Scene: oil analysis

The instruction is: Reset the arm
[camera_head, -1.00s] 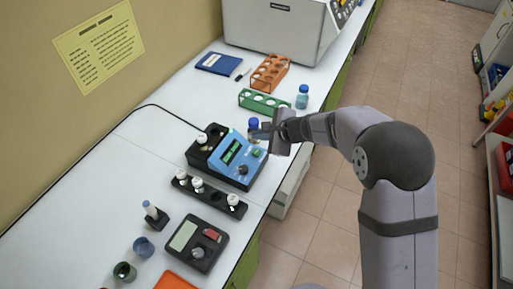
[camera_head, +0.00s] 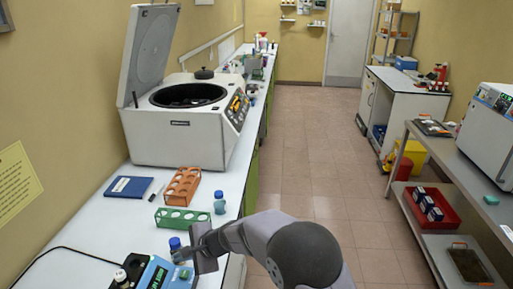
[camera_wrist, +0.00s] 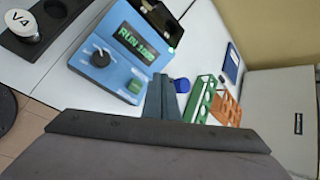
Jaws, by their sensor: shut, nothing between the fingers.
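My arm reaches over the bench's right edge in the head view. My gripper (camera_head: 184,256) is shut and empty, beside a blue-capped bottle (camera_head: 175,243) and above the blue instrument (camera_head: 157,275). The wrist view shows the dark fingers (camera_wrist: 162,98) together, with the blue cap (camera_wrist: 182,85) just beyond them. The instrument (camera_wrist: 115,50) there has a lit green display, a black knob and a green button. I cannot tell whether the fingers touch anything.
A green rack (camera_head: 182,218), an orange rack (camera_head: 182,187), a small blue-capped bottle (camera_head: 219,203) and a dark blue notebook (camera_head: 129,187) lie farther back. An open centrifuge (camera_head: 183,135) stands behind them. The tiled floor (camera_head: 320,160) to the right is clear.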

